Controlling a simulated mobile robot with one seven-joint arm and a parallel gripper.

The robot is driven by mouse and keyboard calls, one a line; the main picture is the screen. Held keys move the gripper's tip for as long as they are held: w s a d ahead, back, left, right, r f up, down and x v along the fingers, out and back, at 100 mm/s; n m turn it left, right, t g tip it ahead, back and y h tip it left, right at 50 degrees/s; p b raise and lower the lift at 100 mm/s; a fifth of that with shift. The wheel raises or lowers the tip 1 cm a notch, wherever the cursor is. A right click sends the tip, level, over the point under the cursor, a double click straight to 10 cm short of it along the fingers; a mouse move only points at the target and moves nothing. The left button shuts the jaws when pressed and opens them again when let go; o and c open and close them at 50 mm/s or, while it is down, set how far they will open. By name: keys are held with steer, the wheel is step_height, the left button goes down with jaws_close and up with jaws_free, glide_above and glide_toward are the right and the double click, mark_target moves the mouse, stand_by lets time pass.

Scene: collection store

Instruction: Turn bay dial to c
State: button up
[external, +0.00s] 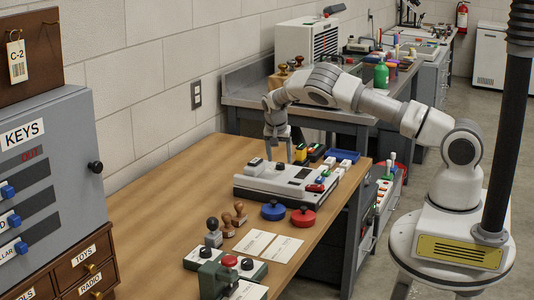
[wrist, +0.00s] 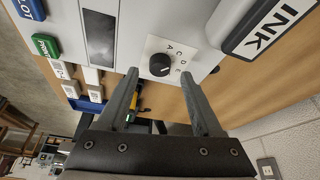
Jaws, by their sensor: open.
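The bay dial (wrist: 160,65) is a round black knob on a white square plate, with letters including A, C, D and E around it. It sits on top of a pale grey desk unit, whose casing (external: 262,186) shows in the external view. I cannot tell surely which letter the dial points at. My gripper (wrist: 160,73) is open and empty, pointing down over the unit. In the wrist view its fingertips show on either side of the dial, with no clear contact. In the external view my gripper (external: 281,158) is over the unit's far side.
An INK-labelled block (wrist: 262,22) lies close beside the dial. Green (wrist: 46,45) and blue labelled pieces are on the other side. A blue pad (external: 273,211), a red pad (external: 303,217) and several stamps stand on the wooden table (external: 165,195). A grey KEYS cabinet (external: 62,190) is at left.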

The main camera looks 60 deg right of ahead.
steer(key=v, duration=1.5)
steer(key=s+a+r+n+t+y, duration=0.3)
steer(key=s+a+r+n+y, duration=0.3)
steer(key=s+a+r, duration=1)
steer(key=s+a+n, duration=0.4)
steer(key=s, duration=0.6)
steer(key=s+a+r+n+t+h, duration=0.1)
steer(key=s+a+n, duration=0.4)
steer(key=s, duration=0.5)
steer(key=shift+t+h, duration=0.3)
steer(key=shift+s+a+r, duration=0.1)
steer(key=shift+a, duration=0.05)
